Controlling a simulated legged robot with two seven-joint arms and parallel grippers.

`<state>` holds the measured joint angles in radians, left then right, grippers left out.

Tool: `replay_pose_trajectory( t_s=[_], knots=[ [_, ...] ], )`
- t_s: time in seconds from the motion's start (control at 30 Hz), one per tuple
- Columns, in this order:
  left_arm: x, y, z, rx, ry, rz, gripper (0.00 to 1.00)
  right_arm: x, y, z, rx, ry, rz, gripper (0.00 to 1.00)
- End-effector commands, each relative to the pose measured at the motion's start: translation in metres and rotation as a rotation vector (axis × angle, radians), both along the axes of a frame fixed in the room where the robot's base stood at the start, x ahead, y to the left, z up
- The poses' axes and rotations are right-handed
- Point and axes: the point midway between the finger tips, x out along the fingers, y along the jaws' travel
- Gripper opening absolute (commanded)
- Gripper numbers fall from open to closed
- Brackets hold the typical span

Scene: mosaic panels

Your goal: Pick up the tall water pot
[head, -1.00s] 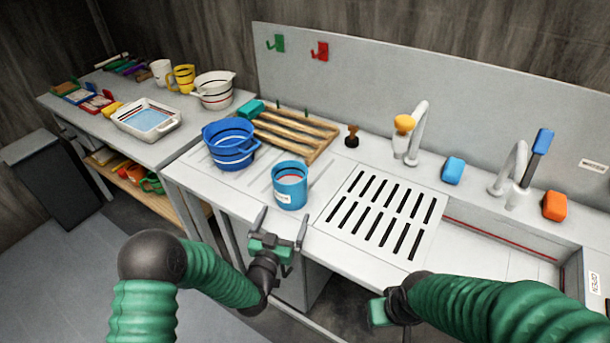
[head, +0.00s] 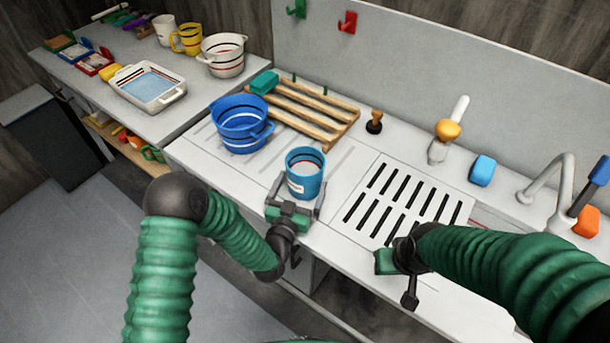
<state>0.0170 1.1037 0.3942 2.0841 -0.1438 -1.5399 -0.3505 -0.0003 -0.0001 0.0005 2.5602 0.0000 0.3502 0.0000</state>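The tall water pot appears to be the light-blue cylindrical pot (head: 307,183) with a white label, upright on the counter left of the slotted drain plate. My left gripper (head: 296,200) is at its near side, low down. Its grey fingers are spread, one to each side of the pot's lower part; I cannot tell whether they touch it. My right gripper (head: 398,272) hangs over the counter's front edge, below the drain plate, apart from the pot. Its fingers are partly hidden, so I cannot tell its opening.
A blue bucket-like pot (head: 240,124) stands behind and left of the pot. A wooden rack (head: 311,112) lies behind. The slotted drain plate (head: 405,203) is to the right. A brown stopper (head: 374,122), yellow-topped tap (head: 447,131) and blue block (head: 482,171) stand along the back.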

Motion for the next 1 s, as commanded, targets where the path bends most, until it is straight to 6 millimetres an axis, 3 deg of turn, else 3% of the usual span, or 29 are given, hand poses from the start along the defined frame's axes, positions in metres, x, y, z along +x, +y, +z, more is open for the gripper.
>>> replay_pose_trajectory(
  t_s=[0.07,0.63,1.0],
  knots=[
    [-0.0002,-0.0025,-0.0006,0.001,0.002,-0.002,0.96,-0.0001,-0.0001,-0.0001,0.0,0.0,0.0,0.36],
    [-0.0002,-0.004,-0.0032,-0.001,0.01,-0.007,0.21,0.0001,-0.0002,-0.0002,0.0,0.0,-0.001,0.36],
    [0.0001,-0.0025,0.0049,-0.001,0.008,-0.004,0.2,0.0001,-0.0001,0.0057,0.0,0.0,-0.001,0.36]
  ],
)
